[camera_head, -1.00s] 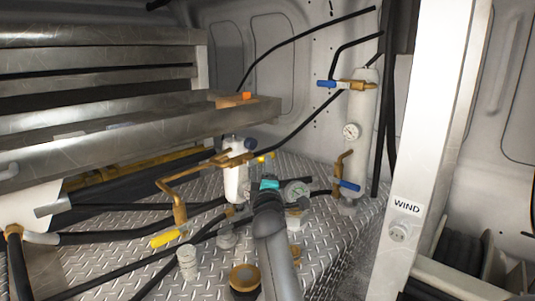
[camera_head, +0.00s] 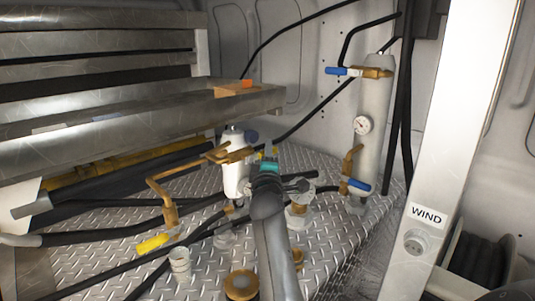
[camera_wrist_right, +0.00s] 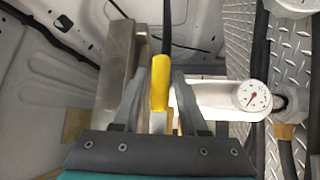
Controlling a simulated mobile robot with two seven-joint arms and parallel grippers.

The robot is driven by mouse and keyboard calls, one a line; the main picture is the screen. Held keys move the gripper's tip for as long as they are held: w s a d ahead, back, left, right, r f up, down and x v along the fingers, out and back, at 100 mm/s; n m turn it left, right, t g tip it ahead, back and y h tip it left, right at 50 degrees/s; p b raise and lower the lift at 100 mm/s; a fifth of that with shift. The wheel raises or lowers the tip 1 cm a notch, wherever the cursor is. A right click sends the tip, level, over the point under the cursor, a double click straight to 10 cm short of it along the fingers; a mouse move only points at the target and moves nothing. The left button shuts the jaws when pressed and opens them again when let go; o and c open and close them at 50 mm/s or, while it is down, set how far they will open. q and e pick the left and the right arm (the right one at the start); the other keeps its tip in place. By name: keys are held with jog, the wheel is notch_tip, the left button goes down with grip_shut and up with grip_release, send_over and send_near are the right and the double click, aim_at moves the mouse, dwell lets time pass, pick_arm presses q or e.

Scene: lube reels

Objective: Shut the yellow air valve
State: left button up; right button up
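A yellow valve handle (camera_wrist_right: 160,82) stands between the two fingers of my right gripper (camera_wrist_right: 158,100) in the right wrist view. The fingers are open, one on each side, with gaps to the handle. In the head view my right gripper (camera_head: 268,152) is beside the white cylinder (camera_head: 236,172) with brass fittings, and it mostly hides this handle. A second yellow handle (camera_head: 152,243) sits lower left, on the brass pipe's lower end. I cannot tell from the label which is the air valve. My left gripper is not in view.
A round gauge (camera_wrist_right: 252,95) is right of the fingers in the wrist view. A grey cylinder (camera_head: 372,130) with blue handles (camera_head: 338,71) stands at the right. Metal shelves (camera_head: 100,110) are at the left. Black hoses cross the tread-plate floor (camera_head: 90,270).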

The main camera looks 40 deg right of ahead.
grip_shut()
dwell(1.1)
